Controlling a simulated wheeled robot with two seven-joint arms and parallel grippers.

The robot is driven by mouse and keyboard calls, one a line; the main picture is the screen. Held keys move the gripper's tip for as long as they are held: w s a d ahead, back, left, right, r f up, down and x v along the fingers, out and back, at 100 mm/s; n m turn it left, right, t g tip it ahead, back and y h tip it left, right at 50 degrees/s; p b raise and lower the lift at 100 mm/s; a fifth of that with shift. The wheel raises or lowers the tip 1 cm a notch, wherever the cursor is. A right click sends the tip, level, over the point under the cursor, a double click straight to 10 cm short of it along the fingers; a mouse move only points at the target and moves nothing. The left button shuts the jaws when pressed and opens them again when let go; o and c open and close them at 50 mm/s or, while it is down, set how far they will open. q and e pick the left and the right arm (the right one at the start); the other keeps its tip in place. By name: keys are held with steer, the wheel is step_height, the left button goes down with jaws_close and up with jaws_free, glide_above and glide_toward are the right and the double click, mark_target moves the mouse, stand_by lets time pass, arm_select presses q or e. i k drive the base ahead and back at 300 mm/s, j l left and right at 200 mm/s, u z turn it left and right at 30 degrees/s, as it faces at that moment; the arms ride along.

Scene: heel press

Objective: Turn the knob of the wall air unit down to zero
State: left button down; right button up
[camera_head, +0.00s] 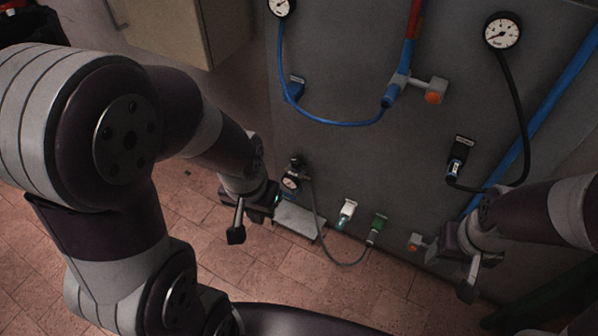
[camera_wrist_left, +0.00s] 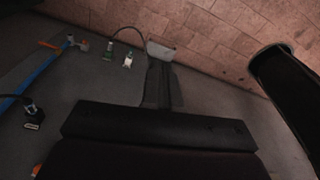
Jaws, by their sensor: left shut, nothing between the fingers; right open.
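The wall air unit (camera_head: 291,182) is small, with a round white-faced gauge and a dark knob (camera_head: 296,162) on top. It sits on the grey panel above a pale plate (camera_head: 299,222). My left gripper (camera_head: 236,235) is shut and empty, to the left of the unit and lower in the head view, apart from the knob. In the left wrist view its closed fingers (camera_wrist_left: 160,88) point toward the pale plate (camera_wrist_left: 161,50); I cannot make out the knob there. The knob's setting is too small to read. My right gripper (camera_head: 468,288) is open and empty at lower right.
Larger gauges (camera_head: 502,32) and blue hoses are higher up. Tiled floor (camera_head: 185,245) lies open at left.

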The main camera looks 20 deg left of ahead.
mark_target(297, 162)
steer(key=j+z, duration=0.9)
